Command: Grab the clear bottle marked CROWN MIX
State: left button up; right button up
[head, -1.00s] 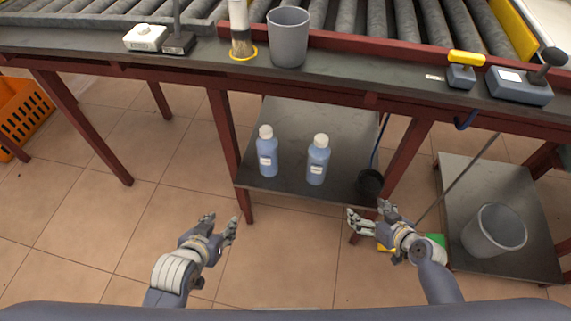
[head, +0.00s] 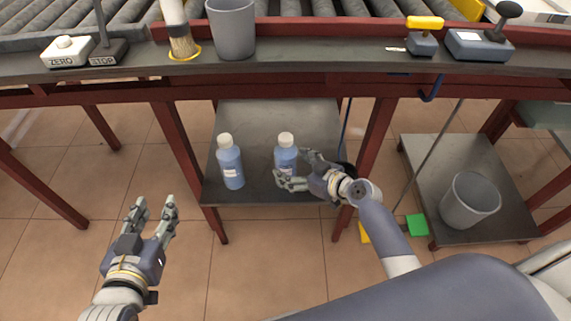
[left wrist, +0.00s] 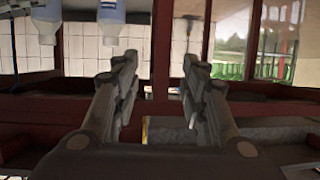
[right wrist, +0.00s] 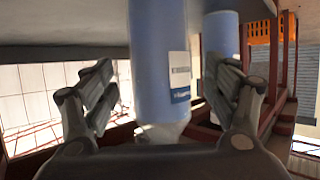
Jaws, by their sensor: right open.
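Two bottles with white caps and blue contents stand upright on the lower shelf (head: 262,117): a left bottle (head: 231,165) and a right bottle (head: 286,152). Each has a white label; I cannot read either, so I cannot tell which is CROWN MIX. My right gripper (head: 291,168) is open, with its fingers on either side of the right bottle. In the right wrist view, that bottle (right wrist: 158,55) appears cap-down between the spread fingers, with the other bottle (right wrist: 220,38) behind. My left gripper (head: 156,203) is open and empty, left of the shelf.
The conveyor table's edge (head: 300,65) overhangs the shelf, with red legs (head: 376,135) at its sides. A grey cup (head: 231,30) stands on the table. A grey bin (head: 469,200) stands on another shelf to the right. Floor around my left gripper is clear.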

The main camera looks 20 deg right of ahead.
jog(key=x, duration=0.3)
jog(key=shift+w+a+b, duration=0.1)
jog(key=shift+w+b, duration=0.05)
jog(key=shift+b, duration=0.15)
jog(key=shift+w, duration=0.1)
jog(key=c, duration=1.6)
pick_arm(q)
jog(key=r, duration=0.1)
jog(key=w+r+t, duration=0.1)
jog(key=r+t, duration=0.1)
jog(key=shift+w+d+r+h, duration=0.2)
jog(key=shift+w+d+h, duration=0.1)
jog(key=shift+d, duration=0.1)
pick_arm(e)
jog(key=shift+w+r, duration=0.1)
grip_shut()
pick_arm(q)
jog(key=shift+s, duration=0.1)
pick_arm(e)
jog(key=shift+r, duration=0.1)
